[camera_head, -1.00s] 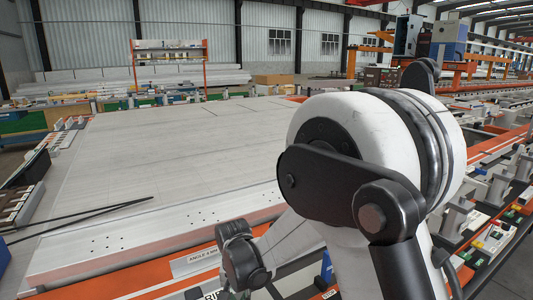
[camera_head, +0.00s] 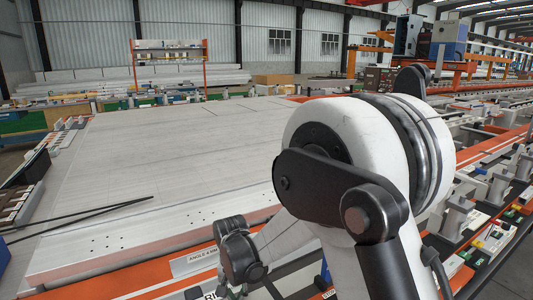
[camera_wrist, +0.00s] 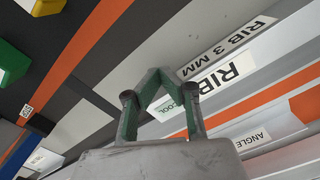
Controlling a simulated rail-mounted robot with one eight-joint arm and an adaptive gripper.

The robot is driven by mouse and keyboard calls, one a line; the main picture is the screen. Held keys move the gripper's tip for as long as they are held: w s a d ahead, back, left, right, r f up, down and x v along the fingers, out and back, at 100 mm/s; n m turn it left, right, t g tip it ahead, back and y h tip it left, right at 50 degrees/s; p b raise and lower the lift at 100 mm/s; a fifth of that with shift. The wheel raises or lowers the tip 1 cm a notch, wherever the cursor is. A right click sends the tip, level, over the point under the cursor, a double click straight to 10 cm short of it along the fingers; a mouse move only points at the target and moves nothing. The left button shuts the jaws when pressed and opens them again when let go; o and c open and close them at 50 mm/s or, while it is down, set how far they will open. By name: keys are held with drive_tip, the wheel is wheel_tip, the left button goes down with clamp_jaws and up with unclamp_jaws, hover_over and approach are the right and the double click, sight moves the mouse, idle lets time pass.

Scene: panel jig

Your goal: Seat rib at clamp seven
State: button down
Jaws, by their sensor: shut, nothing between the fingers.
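My gripper (camera_wrist: 157,78) shows in the wrist view with its two green-faced fingers meeting at the tips, and nothing is between them. In the head view my wrist is low in the middle, near the front edge of the large panel, and the fingertips are hard to make out. A white label reading "RIB" (camera_wrist: 224,77) and one reading "RIB 3 MM" (camera_wrist: 228,46) lie beyond the fingers in the wrist view. I cannot pick out the rib for certain. Grey clamp-like brackets (camera_head: 497,186) stand along the rail at the right; I cannot tell which is clamp seven.
A wide grey panel (camera_head: 150,165) fills the left and middle of the head view, with an orange front edge strip. Two dark thin rods (camera_head: 90,212) lie on its left part. A shelf rack (camera_head: 168,52) stands behind.

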drive_tip(key=shift+w+a, duration=0.4)
drive_tip(key=shift+w, duration=0.25)
idle(0.5)
drive_tip(key=shift+s+d, duration=0.1)
drive_tip(key=shift+s, duration=0.05)
drive_tip(key=shift+s+d+b, duration=0.35)
drive_tip(key=shift+s+d, duration=0.05)
drive_tip(key=shift+s, duration=0.3)
wheel_tip(320, 180, up, 8)
drive_tip(key=p, duration=0.3)
drive_tip(key=shift+p, duration=0.4)
idle(0.3)
drive_tip(key=shift+r, duration=0.1)
drive_tip(key=s+d+r+t, duration=0.2)
drive_tip(key=s+d+r, duration=0.1)
drive_tip(key=d+r, duration=0.65)
drive_tip(key=s+d+r+t, duration=0.2)
drive_tip(key=s+d+r, duration=0.2)
drive_tip(key=s+d, duration=0.5)
drive_tip(key=s+d+r+t, duration=0.3)
drive_tip(key=s+d+r, duration=0.1)
drive_tip(key=s+d, duration=0.5)
drive_tip(key=shift+d, duration=0.55)
